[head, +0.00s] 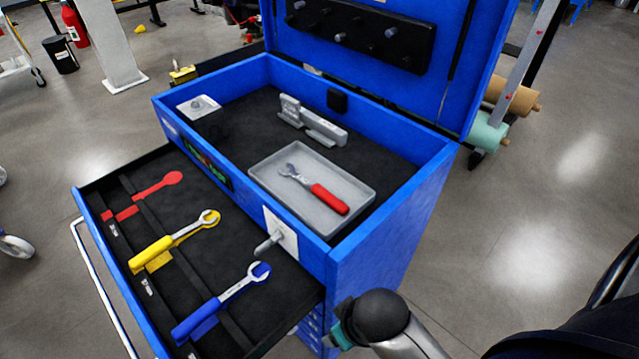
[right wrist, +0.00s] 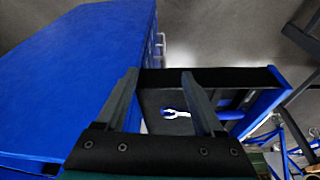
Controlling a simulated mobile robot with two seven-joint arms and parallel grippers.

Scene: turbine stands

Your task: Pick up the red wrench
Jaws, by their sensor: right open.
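The red wrench (head: 318,190), with a red handle and a metal head, lies in a grey tray (head: 262,172) in the top compartment of the blue tool chest (head: 385,225). It does not show in the right wrist view. My right gripper (right wrist: 160,72) is open and empty in the right wrist view, outside the chest wall. Between its fingers the drawer shows, with the blue wrench (right wrist: 176,113). In the head view my right arm comes in at the bottom right, but its fingers are hidden or out of frame. My left gripper is not in view.
The open drawer (head: 230,258) holds a yellow wrench (head: 175,240), a blue wrench (head: 222,302) and an empty red wrench outline (head: 158,187). A grey metal tool (head: 312,122) lies behind the tray. The raised lid (head: 385,75) stands at the back. Floor is clear to the right.

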